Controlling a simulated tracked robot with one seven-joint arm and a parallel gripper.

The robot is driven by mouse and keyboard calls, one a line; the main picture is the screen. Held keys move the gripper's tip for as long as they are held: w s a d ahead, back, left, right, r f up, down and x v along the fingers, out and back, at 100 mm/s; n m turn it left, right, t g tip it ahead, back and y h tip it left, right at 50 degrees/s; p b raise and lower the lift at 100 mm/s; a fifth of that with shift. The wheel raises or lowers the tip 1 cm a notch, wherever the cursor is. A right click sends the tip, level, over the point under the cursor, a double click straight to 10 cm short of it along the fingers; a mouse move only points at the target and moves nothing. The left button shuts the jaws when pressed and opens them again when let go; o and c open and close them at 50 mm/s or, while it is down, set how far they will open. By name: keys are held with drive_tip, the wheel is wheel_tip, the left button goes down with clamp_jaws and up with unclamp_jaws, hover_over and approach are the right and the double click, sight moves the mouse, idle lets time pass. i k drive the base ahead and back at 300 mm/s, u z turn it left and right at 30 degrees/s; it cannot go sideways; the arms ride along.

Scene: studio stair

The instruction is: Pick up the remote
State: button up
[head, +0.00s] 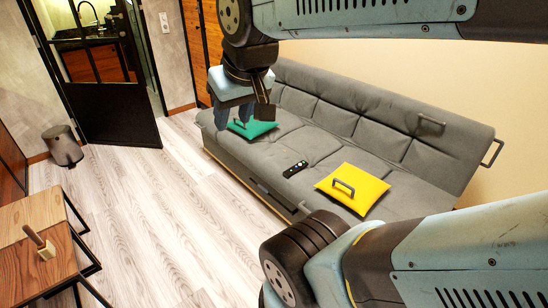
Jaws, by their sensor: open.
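The remote (295,169) is a small black bar with light buttons. It lies flat on the seat of the grey sofa (240,155), between a green cushion and a yellow cushion. My gripper (233,118) hangs from my arm at the upper middle of the head view, fingers pointing down. It is open, with nothing seen between its fingers. It appears to the left of the remote and apart from it, in front of the green cushion in the picture. Its height above the seat is hard to tell.
The green cushion (262,129) and the yellow cushion (370,196) with a grey handle lie on the sofa. The wooden floor (150,215) between is clear.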

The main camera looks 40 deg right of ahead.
sight(292, 171)
drive_tip(key=z, duration=0.45)
drive_tip(key=i, duration=1.05)
drive_tip(key=z, duration=0.7)
drive_tip(key=k, duration=0.75)
drive_tip(key=z, duration=0.25)
drive_tip(key=i, duration=0.8)
drive_tip(key=u, duration=0.05)
